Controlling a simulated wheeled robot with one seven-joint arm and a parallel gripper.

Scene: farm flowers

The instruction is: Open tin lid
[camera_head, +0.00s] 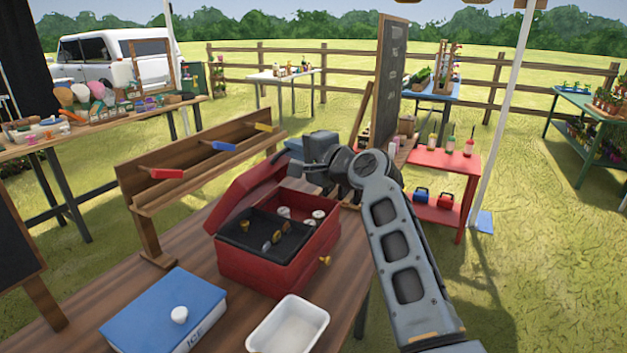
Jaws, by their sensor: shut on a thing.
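The red tin (269,273) stands on the wooden table with its front to the lower right. Its red lid (243,190) is hinged up along the back left side and stands tilted open. Inside are a dark tray (262,240) with small brass pieces and several pale round pieces beside it. My gripper (316,168) is above the tin's far right end, by the lid's right end. It is shut on the lid as far as I can tell; the fingertips are mostly hidden by my wrist.
A blue box marked ICE with a white knob (179,315) and a white tray (288,325) stand in front. A wooden rack (192,160) with coloured-handled tools stands behind the lid. A chalkboard (390,80) rises behind my wrist.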

